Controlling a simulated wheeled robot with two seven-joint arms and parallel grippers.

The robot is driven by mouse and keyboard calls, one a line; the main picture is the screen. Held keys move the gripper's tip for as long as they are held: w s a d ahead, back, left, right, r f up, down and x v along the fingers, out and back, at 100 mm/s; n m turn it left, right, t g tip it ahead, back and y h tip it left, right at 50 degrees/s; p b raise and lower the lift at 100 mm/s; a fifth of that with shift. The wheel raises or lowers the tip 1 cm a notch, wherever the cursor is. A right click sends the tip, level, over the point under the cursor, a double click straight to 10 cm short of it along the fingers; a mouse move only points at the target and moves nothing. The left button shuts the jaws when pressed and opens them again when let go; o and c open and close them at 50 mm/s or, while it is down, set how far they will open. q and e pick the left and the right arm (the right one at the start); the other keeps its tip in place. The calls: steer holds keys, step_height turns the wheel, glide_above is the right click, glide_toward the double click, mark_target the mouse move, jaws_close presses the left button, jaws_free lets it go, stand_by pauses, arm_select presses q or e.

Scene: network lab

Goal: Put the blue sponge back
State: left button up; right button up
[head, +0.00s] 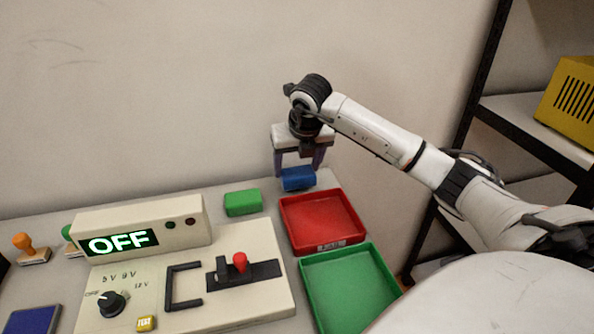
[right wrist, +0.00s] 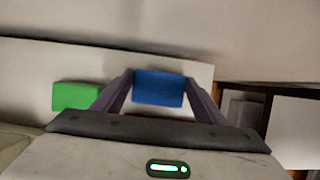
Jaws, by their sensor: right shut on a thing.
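The blue sponge (head: 298,179) is between the fingers of my right gripper (head: 299,168), behind the red tray. My right gripper is shut on it. In the right wrist view the blue sponge (right wrist: 159,88) sits between the two fingertips. I cannot tell whether the sponge touches the table. A green sponge (head: 243,202) lies on the table to the left of it, and it also shows in the right wrist view (right wrist: 76,97). My left gripper is not in view.
A red tray (head: 338,246) and a green tray (head: 316,322) stand in front of the gripper. A control panel (head: 237,317) with an OFF display fills the table's middle. Stamps (head: 33,249) stand at left. A shelf with a yellow box (head: 572,105) is at right.

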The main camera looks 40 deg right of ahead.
steer(key=shift+f, duration=0.7)
steer(key=shift+f, duration=0.15)
steer(key=o, duration=1)
steer(key=v, duration=1.2)
steer(key=shift+p, duration=0.45)
